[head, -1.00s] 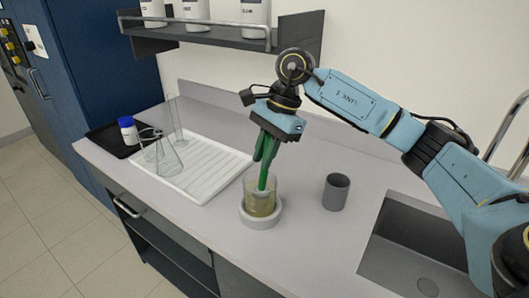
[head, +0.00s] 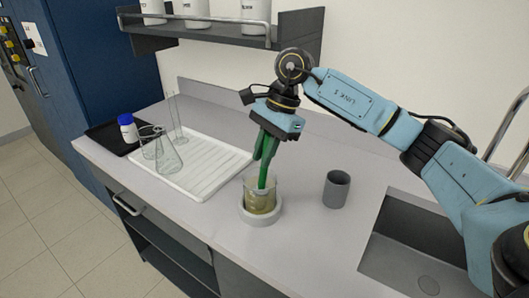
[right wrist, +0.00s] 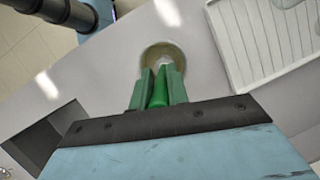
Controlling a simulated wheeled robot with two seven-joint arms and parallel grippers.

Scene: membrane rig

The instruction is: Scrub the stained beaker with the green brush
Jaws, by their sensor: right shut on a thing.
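The stained beaker (head: 259,198) is clear glass with a brownish-yellow film. It stands upright in a round pale grey holder (head: 260,219) on the counter. My right gripper (head: 264,155) is above the beaker, shut on the green brush (head: 263,178), whose lower end is inside the beaker. In the right wrist view the brush handle (right wrist: 159,92) sits between the two green fingers, and the beaker's round mouth shows behind them. The brush's bristle end is hard to make out through the stained glass. My left gripper is not in view.
A grey cup (head: 336,189) stands right of the beaker, with a sink (head: 415,245) beyond it. To the left are a white ribbed drying rack (head: 205,170) with clear glassware and a black tray (head: 104,138) with a blue-capped bottle (head: 127,127). A shelf hangs behind.

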